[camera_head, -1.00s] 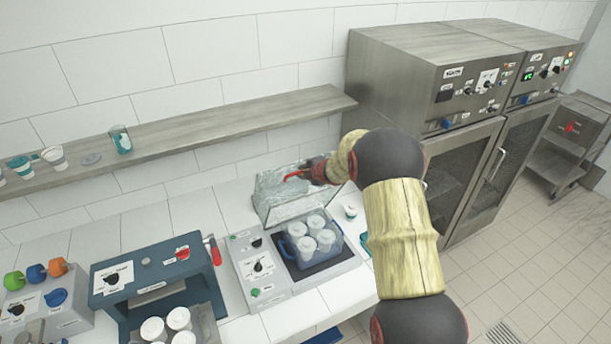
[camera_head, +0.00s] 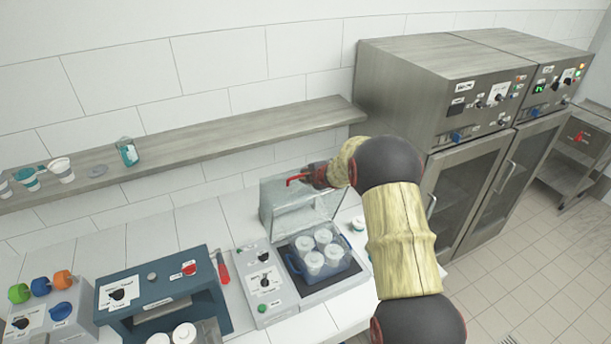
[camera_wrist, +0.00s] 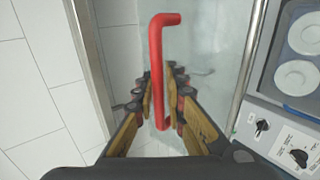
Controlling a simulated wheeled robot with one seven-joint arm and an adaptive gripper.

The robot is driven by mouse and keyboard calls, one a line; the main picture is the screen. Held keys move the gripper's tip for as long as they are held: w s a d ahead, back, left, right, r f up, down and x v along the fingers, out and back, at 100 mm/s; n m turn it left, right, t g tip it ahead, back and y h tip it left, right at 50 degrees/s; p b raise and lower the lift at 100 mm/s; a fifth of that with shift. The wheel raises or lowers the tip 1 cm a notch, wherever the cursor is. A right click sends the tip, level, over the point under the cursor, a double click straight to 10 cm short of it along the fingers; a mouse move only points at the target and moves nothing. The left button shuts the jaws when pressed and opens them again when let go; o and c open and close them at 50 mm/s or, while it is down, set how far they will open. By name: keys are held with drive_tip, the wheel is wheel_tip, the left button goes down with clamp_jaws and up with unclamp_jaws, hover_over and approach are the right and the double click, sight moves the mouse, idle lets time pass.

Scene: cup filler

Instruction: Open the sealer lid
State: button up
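The sealer (camera_head: 262,287) is a light grey machine on the counter with a dark tray bed. Its clear lid (camera_head: 283,205) is raised and stands steeply behind the bed; it also shows in the wrist view (camera_wrist: 205,45). The lid has a red handle (camera_head: 296,179), seen in the wrist view (camera_wrist: 156,60) as a long red bar. My gripper (camera_head: 312,176) is at the handle. In the wrist view its fingers (camera_wrist: 160,95) close in on both sides of the bar. Part of the lid is hidden behind my arm.
A blue tray with several white-lidded cups (camera_head: 321,252) sits in the sealer bed. A dark blue machine (camera_head: 160,290) stands left. A shelf (camera_head: 230,135) with cups runs along the wall above. Tall steel cabinets (camera_head: 440,100) stand right of the counter. The floor at the right is free.

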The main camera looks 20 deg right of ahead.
drive_tip(key=o, duration=0.3)
drive_tip(key=shift+o, duration=0.2)
drive_tip(key=v, duration=1.2)
drive_tip(key=shift+c, duration=0.4)
